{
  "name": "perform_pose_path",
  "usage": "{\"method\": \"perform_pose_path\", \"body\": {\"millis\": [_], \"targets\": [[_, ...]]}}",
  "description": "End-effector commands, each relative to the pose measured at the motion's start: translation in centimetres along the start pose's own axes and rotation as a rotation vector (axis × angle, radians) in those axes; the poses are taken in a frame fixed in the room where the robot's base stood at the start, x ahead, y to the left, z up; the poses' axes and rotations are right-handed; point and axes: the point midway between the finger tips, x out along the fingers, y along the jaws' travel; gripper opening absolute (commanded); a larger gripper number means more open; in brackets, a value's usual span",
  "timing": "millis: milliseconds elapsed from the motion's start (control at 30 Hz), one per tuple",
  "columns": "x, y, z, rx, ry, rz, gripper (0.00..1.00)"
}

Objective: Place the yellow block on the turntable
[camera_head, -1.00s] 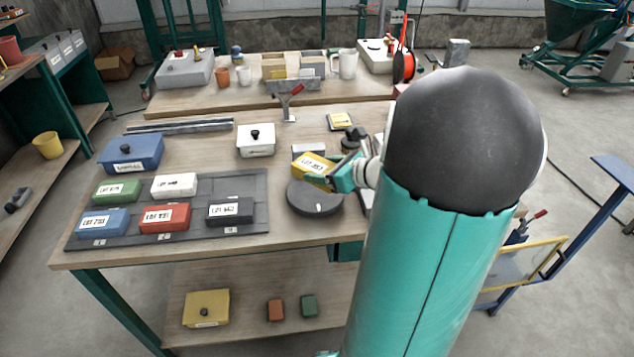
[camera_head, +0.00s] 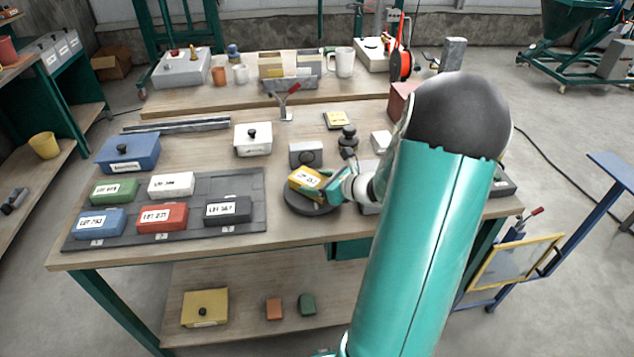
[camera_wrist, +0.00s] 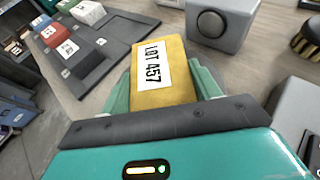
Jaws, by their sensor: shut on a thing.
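The yellow block (camera_head: 308,182) with a white lot label is held in my gripper (camera_head: 329,186). In the wrist view the yellow block (camera_wrist: 163,72) sits between the two green fingers of my gripper (camera_wrist: 163,90), which are shut on its sides. The turntable (camera_head: 311,208) is a dark round disc on the table. In the head view the block is over the turntable's upper part, low and slightly tilted; I cannot tell whether it touches.
A grey box with a round knob (camera_head: 305,154) stands just behind the turntable. To the left, a dark mat (camera_head: 190,190) holds several labelled blocks. A white lidded box (camera_head: 253,140) and a dark knobbed object (camera_head: 348,138) stand farther back. Bare wood lies in front of the turntable.

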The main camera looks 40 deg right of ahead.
Motion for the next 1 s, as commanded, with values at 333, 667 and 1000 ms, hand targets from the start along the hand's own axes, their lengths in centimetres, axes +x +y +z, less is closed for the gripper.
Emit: {"method": "perform_pose_path", "body": {"millis": [333,667,1000], "targets": [[0.1,0.0,-0.2,0.000,0.000,0.000,0.83],[-0.4,0.0,0.0,0.000,0.001,-0.001,0.83],[-6.9,-0.1,0.1,-0.002,0.000,-0.005,0.83]]}}
